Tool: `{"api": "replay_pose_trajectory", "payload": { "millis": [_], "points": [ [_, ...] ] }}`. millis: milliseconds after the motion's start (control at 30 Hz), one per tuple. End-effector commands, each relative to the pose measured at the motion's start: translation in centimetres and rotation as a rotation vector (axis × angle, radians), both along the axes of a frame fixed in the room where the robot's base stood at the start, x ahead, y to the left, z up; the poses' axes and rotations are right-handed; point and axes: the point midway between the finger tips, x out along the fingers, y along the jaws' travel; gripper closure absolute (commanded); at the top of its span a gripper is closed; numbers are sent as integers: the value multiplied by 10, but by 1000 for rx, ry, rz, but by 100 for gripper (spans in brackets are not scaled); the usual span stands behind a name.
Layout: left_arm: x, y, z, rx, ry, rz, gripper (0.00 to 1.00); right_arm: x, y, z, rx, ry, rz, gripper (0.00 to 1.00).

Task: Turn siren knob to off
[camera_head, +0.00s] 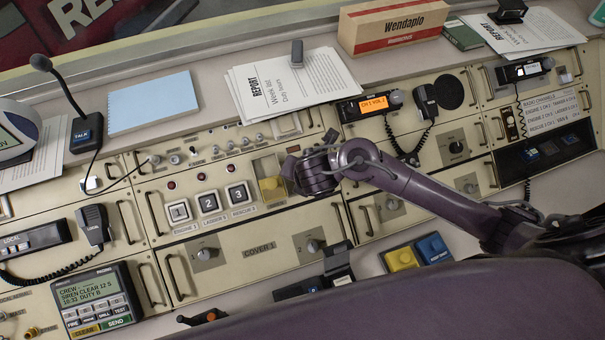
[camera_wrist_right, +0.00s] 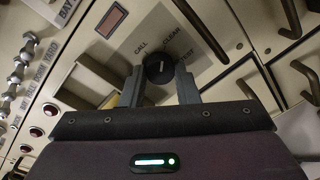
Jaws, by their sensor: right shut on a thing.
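My right gripper (camera_head: 292,172) reaches in from the right over the sloped console. In the right wrist view its two fingers (camera_wrist_right: 160,80) are closed on either side of a round black knob (camera_wrist_right: 158,67). The knob sits on a grey plate (camera_wrist_right: 140,42) with printed words around it that look like CALL, CLEAR and TEST. I cannot read the word siren on it. In the head view the gripper hides this knob.
Buttons numbered 1, 2 and 3 (camera_head: 209,202) lie left of my gripper. A yellow switch in a recess (camera_head: 271,188) is close beside it. Metal handles edge the panels. A radio handset (camera_head: 425,101) with a coiled cord hangs above my arm. Papers (camera_head: 300,88) lie on the shelf.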

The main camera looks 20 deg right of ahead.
Motion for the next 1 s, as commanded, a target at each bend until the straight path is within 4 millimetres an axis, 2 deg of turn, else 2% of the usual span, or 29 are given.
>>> {"api": "replay_pose_trajectory", "payload": {
  "millis": [467,1000],
  "points": [
    [0,0,-12,0,-1,0,100,2,-2,-1,-244,-13,367,95],
    [1,0,-39,0,-1,1,100,1,-3,-2,-524,-23,797,95]
  ]
}}
